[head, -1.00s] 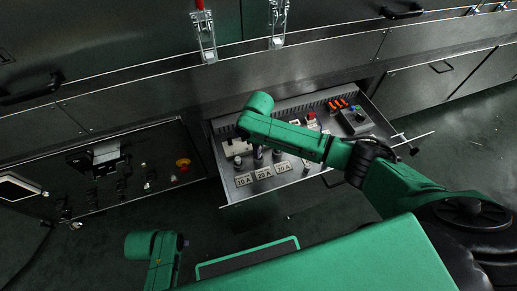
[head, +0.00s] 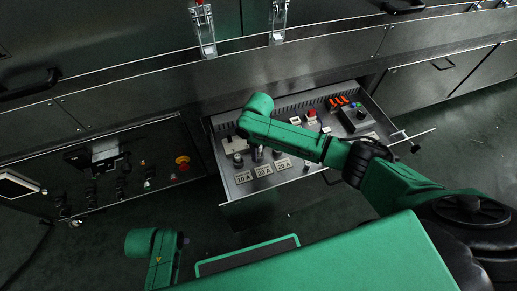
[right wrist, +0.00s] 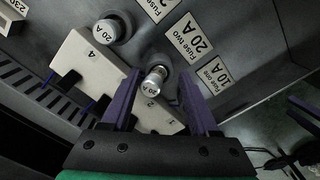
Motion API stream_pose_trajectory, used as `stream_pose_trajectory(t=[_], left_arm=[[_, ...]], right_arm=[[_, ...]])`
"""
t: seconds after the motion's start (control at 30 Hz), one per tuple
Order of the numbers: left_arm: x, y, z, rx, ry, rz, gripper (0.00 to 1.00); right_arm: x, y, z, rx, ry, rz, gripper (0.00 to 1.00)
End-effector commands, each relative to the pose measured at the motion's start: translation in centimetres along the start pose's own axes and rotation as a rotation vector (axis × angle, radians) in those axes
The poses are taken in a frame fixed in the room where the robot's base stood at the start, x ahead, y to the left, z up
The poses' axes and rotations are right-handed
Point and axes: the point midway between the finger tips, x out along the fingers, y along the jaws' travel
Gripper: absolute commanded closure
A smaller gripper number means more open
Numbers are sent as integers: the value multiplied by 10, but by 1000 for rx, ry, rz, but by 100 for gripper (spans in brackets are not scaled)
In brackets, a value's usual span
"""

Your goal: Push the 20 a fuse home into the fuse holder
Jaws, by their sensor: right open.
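The 20 A fuse (right wrist: 153,86) is a small silver cylinder with its rating on its end. It stands at the fuse two position, beside a label reading Fuse two 20 A (right wrist: 194,38). My right gripper (right wrist: 159,77) has two purple fingers, open, one on each side of the fuse, with gaps showing. The fuse holder under it is mostly hidden, so its seating depth cannot be told. In the head view my right arm reaches over the open drawer (head: 232,188) and hides the gripper's fingers. My left gripper is not in view.
Another round-capped fuse (right wrist: 110,27) stands nearby. A white numbered block (right wrist: 88,68) lies close to the left finger. A control panel (head: 110,180) is left of the drawer.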

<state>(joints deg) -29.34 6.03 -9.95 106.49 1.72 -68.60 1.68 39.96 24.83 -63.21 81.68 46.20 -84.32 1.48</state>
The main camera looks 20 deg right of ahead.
Motion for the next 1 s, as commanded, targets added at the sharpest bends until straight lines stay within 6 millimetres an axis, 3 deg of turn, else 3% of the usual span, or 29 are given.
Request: stream_pose_trajectory(t=[0.17, 0.6, 0.77, 1.0], left_arm=[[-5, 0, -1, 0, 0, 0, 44], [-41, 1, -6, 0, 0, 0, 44], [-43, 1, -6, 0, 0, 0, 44], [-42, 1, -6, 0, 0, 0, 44]], right_arm=[[-11, 0, 0, 0, 1, 0, 39], [-128, 0, -1, -1, 3, 1, 39], [-145, 0, 0, -1, 0, 0, 39], [-146, 0, 0, 0, 0, 0, 39]])
